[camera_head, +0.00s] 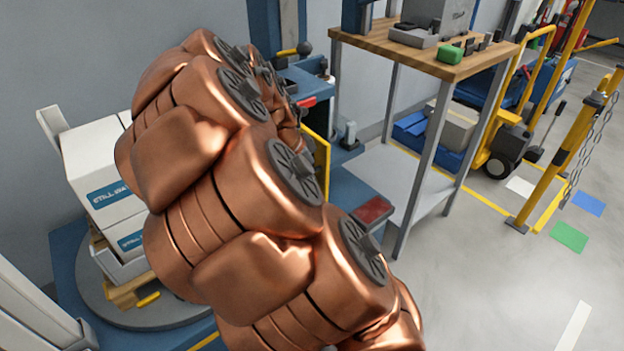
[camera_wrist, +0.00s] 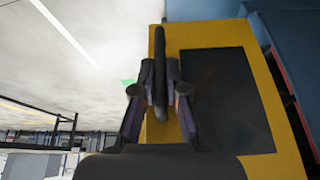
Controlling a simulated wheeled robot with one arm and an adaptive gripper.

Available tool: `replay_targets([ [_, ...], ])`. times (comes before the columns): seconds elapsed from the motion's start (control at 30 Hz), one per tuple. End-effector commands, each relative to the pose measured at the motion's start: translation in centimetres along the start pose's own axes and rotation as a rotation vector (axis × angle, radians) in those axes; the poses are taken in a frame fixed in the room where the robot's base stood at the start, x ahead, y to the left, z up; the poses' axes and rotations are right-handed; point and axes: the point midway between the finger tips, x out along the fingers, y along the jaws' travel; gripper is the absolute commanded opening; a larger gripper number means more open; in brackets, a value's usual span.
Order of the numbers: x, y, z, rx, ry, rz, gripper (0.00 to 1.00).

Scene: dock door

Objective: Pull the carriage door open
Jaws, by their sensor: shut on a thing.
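The carriage door shows in the wrist view as a yellow panel (camera_wrist: 265,105) with a dark window (camera_wrist: 225,95). A dark upright handle bar (camera_wrist: 159,45) stands in front of its left part. My gripper (camera_wrist: 157,85) is shut on this handle, with one finger on each side of it. In the head view a narrow strip of the yellow door (camera_head: 320,160) shows just right of my copper arm. My arm hides the handle and my gripper there. I cannot tell how far the door stands open.
White boxes (camera_head: 100,175) stand on a round grey platform (camera_head: 170,313) at left. A wood-topped bench (camera_head: 465,62) stands right of the blue machine. Yellow posts with chains (camera_head: 565,150) are farther right. The grey floor (camera_head: 490,290) at lower right is clear.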

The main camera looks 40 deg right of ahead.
Motion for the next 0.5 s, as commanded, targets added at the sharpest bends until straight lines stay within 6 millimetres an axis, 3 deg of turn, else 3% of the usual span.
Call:
replay_targets([
  [0.3, -0.01, 0.04, 0.01, -0.001, 0.0, 0.001, 0.0],
  [0.33, -0.01, 0.05, 0.0, -0.001, 0.0, 0.001, 0.15],
  [0.5, -0.01, 0.02, 0.0, -0.001, 0.0, 0.001, 0.33],
])
